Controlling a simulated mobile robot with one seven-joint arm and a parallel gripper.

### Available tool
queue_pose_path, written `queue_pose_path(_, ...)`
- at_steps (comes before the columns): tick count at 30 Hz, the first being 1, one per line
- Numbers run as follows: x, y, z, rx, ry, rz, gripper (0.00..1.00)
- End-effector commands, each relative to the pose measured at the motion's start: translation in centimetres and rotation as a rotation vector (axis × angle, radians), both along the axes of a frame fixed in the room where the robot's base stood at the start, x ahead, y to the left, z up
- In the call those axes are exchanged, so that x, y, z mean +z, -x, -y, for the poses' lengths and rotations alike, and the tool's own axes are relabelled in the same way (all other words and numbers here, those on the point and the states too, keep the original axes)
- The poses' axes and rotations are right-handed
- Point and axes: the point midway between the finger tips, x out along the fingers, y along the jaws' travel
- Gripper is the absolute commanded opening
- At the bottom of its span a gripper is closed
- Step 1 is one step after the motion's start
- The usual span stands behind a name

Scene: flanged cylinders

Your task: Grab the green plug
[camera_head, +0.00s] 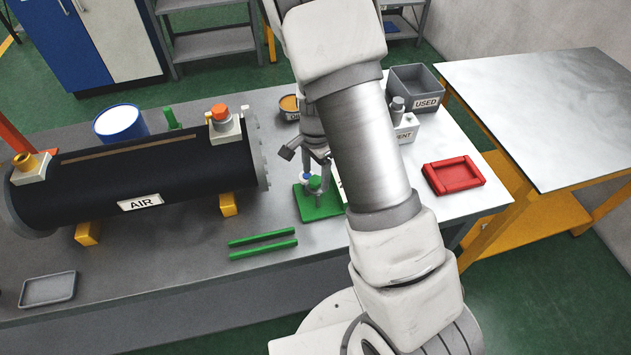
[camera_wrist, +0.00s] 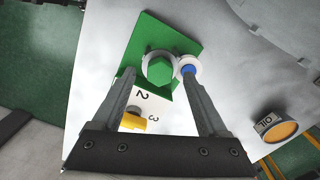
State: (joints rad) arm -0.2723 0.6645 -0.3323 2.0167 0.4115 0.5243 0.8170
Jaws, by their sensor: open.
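The green plug (camera_wrist: 160,67) has a hexagonal head and a pale round collar. It is on a green square plate (camera_wrist: 150,28) in the wrist view; in the head view the green plug (camera_head: 315,183) shows just below my gripper. My gripper (camera_wrist: 159,76) is open, its fingertips to the left and right of the plug head. I cannot tell whether they are level with it or above it. A blue-topped plug (camera_wrist: 188,70) with a pale collar is close beside the green one, by the right fingertip.
A white sheet numbered 2 and 3 (camera_wrist: 160,112) bears a yellow piece (camera_wrist: 132,122). An oil tin (camera_wrist: 279,128) is at the right. The black AIR cylinder (camera_head: 130,180), green bars (camera_head: 263,243), red tray (camera_head: 453,176) and USED bin (camera_head: 415,88) surround the plate.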

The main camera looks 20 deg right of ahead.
Motion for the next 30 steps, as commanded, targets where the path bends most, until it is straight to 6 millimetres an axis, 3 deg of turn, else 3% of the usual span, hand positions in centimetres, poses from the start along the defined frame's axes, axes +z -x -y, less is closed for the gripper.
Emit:
queue_pose_path(10, -0.94, 0.01, -0.05, 0.001, -0.001, 0.001, 0.76)
queue_pose_path(23, -0.91, 0.02, -0.04, 0.001, -0.001, 0.000, 0.01)
queue_pose_path(30, -0.89, 0.01, -0.04, 0.001, 0.000, 0.001, 0.00)
